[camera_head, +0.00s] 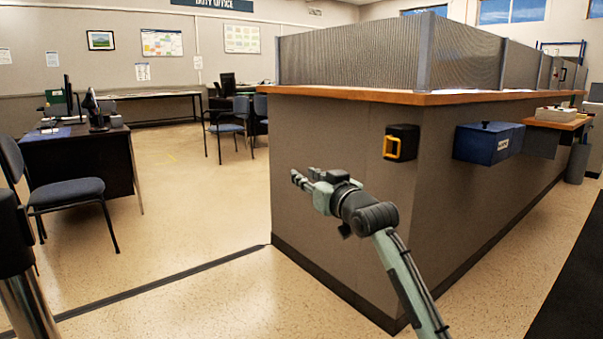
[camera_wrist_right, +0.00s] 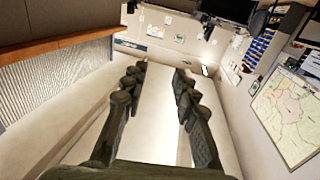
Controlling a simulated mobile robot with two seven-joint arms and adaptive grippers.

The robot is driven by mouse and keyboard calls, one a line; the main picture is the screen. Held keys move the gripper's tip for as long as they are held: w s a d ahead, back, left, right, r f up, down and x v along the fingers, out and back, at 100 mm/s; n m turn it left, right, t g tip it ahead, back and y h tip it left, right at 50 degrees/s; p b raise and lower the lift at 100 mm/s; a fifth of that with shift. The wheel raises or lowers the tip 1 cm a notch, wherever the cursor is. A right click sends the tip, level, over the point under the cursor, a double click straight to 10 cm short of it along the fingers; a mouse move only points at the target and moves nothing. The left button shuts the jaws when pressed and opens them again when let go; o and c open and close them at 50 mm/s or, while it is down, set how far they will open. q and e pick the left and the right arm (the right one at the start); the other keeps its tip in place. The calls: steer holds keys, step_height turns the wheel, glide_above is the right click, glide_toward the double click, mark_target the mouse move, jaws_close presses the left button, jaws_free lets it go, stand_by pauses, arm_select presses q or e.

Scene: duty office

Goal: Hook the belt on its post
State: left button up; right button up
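A black belt housing (camera_head: 406,138) is fixed to the end wall of the counter, with a yellow loop-shaped belt end (camera_head: 391,147) at its left side. No length of belt shows drawn out. A post (camera_head: 30,290) with a black top and a shiny metal lower part stands at the lower left edge, partly cut off. My right gripper (camera_head: 302,179) is left of and below the housing, apart from it, pointing left. In the right wrist view its two fingers (camera_wrist_right: 160,73) are spread with nothing between them. My left gripper is not in view.
The counter (camera_head: 340,165) with a wooden top and grey screens fills the right. A blue box (camera_head: 487,143) hangs on its side. A chair (camera_head: 70,190) and desk (camera_head: 90,165) stand at the left. Open floor (camera_head: 190,240) lies between post and counter, crossed by a dark strip (camera_head: 165,281).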

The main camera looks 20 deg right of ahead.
steer(key=w, duration=0.3)
steer(key=shift+w+a, duration=0.2)
steer(key=shift+a, duration=0.05)
steer(key=shift+c, duration=0.3)
jaws_close()
steer(key=c, duration=0.6)
jaws_free()
steer(key=o, duration=0.7)
steer(key=shift+c, duration=0.2)
steer(key=s+d, duration=0.2)
steer(key=s, duration=1)
